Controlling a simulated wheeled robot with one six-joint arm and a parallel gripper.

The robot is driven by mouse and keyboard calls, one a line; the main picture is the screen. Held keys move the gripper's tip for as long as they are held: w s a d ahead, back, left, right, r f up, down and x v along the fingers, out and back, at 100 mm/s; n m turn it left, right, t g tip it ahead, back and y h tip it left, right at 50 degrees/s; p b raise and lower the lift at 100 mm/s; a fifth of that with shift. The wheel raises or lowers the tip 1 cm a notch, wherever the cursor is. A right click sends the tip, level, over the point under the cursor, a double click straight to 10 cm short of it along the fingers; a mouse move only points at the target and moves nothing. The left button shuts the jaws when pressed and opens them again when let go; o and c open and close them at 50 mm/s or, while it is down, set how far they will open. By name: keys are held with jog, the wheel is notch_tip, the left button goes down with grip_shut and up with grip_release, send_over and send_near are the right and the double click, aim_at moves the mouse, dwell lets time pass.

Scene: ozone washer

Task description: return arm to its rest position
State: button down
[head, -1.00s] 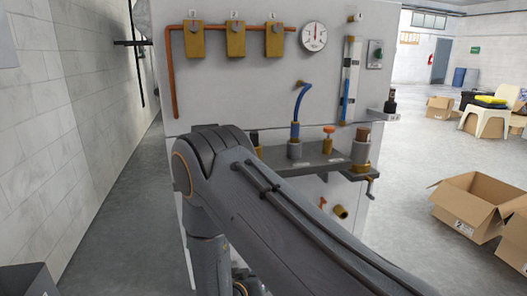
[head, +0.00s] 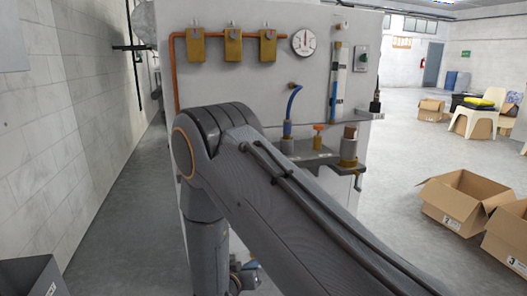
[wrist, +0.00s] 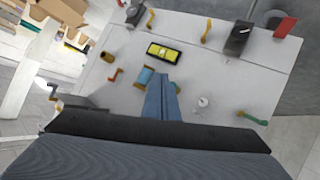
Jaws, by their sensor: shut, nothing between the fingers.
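My arm crosses the head view, bent at a large grey joint in front of the washer panel, with a link hanging down from it. In the wrist view, my gripper (wrist: 160,82) shows as narrow blue-grey fingers, shut with nothing between them. Past them is the pale washer panel (wrist: 205,65), seen tilted. The fingers look apart from it, but the gap is hard to judge. In the head view, the panel (head: 350,25) stands behind my arm, which hides its lower part. The fingers are not clear there.
The panel carries yellow valves (head: 233,45), a gauge (head: 304,41), a blue hose (head: 292,105) and a projecting shelf (head: 318,160). Cardboard boxes (head: 462,205) stand on the floor at right. A grey bin (head: 32,277) is at lower left, near the block wall (head: 60,120). Floor between panel and boxes is clear.

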jog(key=a+r+g+y, duration=0.3)
jog(key=a+r+y, duration=0.2)
jog(key=r, duration=0.4)
jog(key=s+r+n+g+y, duration=0.2)
jog(key=s+r+g+y, duration=0.1)
jog(key=s+r, duration=0.4)
jog(key=s+d+r+g+h, duration=0.1)
jog(key=s+d+r+g, duration=0.1)
jog(key=s+d+r, duration=0.35)
jog(key=s+d+r+n+g+h, duration=0.1)
jog(key=s+d+r+g, duration=0.15)
jog(key=s+d, duration=0.65)
jog(key=s+d+r+g, duration=0.2)
jog(key=s+d+r, duration=0.2)
jog(key=s, duration=0.7)
jog(key=d+r+m+h+p, duration=0.1)
jog(key=d+r+m+p, duration=0.2)
jog(key=d+r+p, duration=0.6)
notch_tip(320, 180, up, 3)
jog(key=p, duration=1.1)
jog(key=shift+w+d+f, duration=0.15)
jog(key=shift+w, duration=0.15)
